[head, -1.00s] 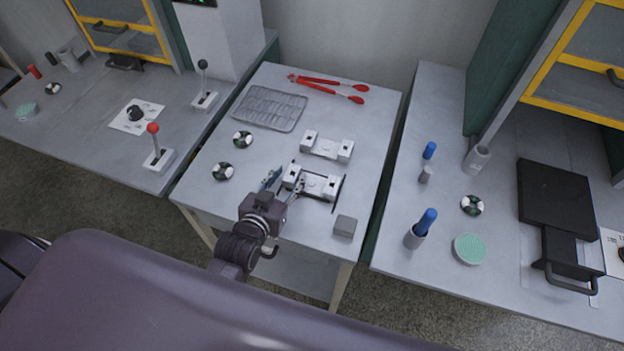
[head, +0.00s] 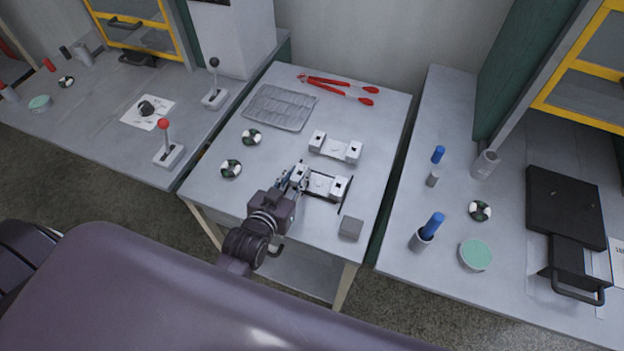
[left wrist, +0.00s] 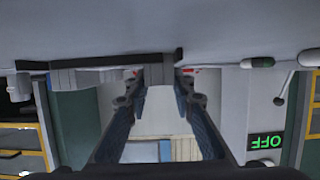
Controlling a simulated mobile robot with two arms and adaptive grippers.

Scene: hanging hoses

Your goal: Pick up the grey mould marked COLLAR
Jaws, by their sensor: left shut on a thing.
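Two pale grey moulds with raised, dark-holed end blocks are on the middle table: a near mould (head: 325,187) within dark edge marks and a far mould (head: 335,147) behind it. No COLLAR lettering is readable on either. My left gripper (head: 299,176) is shut on the left end of the near mould, which appears to rest on the table. In the left wrist view, which looks upside down, the near mould (left wrist: 154,75) shows between the fingertips (left wrist: 156,88). The gripper hides part of its left end. My right gripper is not in view.
A wire rack (head: 280,107) and red tongs (head: 338,88) lie at the back of the table. Two black-and-white round pieces (head: 231,169) are to the left. A small grey block (head: 350,228) is near the front right. Gaps separate the side benches.

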